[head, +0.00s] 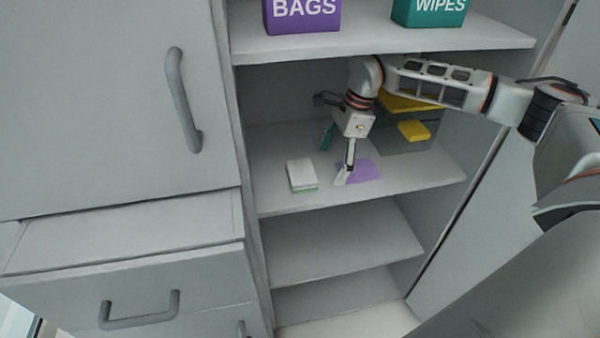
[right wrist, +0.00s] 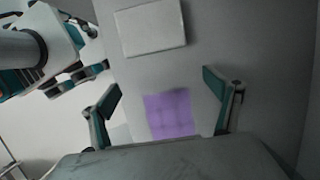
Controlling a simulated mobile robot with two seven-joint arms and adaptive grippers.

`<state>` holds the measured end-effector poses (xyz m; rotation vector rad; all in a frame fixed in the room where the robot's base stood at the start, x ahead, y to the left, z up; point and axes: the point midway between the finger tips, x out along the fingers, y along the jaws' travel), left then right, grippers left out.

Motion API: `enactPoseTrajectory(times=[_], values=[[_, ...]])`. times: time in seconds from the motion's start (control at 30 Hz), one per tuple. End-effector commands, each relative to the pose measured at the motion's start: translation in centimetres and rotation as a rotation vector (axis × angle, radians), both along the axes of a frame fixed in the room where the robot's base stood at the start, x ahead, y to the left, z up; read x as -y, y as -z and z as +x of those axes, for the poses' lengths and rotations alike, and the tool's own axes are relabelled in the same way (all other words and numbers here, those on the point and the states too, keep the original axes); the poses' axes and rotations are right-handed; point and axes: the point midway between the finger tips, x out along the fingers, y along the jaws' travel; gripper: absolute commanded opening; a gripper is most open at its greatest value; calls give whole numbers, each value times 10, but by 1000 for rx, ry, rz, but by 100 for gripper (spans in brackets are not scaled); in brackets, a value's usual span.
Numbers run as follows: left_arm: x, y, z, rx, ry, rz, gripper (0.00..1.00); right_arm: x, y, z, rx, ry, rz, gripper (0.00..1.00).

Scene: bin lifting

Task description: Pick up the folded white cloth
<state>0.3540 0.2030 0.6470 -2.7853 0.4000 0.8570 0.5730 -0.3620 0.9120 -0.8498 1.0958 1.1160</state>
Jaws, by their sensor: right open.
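The folded white cloth (head: 301,172) lies flat on the middle shelf, with a green edge showing along its front. In the right wrist view it is a pale rectangle (right wrist: 150,27) at the top, beyond the fingertips. My right gripper (head: 336,158) is open and empty, just to the right of the white cloth and beside a purple cloth (head: 360,170). In the right wrist view the purple cloth (right wrist: 168,115) lies between the spread fingers. Teal and dark parts at the left of that view look like my other arm; its jaw state is unclear.
A dark bin (head: 408,138) with yellow items stands on the shelf behind my right gripper. A purple BAGS box (head: 300,12) and a teal WIPES box (head: 428,12) stand on the shelf above. Cabinet walls and that upper shelf (head: 380,42) bound the space.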

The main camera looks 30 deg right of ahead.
Motion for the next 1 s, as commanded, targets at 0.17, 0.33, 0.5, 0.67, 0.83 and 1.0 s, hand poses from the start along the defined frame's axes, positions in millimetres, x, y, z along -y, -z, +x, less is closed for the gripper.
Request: enactPoseTrajectory(times=[0.17, 0.33, 0.5, 0.67, 0.83, 1.0], values=[[0, 0, -1, -2, 0, 1, 0, -14, 0, 4, 1, 0, 0, 89], [0, -6, 5, 9, 0, -1, 0, -30, 0, 8, 0, -2, 1, 89], [1, -13, 9, 20, 0, -3, 0, -59, -1, 15, 1, -3, 1, 89], [1, -17, 10, 25, 0, -3, 0, -75, 5, 19, -3, 1, 0, 89], [1, -17, 10, 24, 0, -2, 0, -76, 12, 20, 0, 1, 0, 89], [1, -16, 9, 21, 0, -3, 0, -76, 12, 20, 0, 1, 0, 89]])
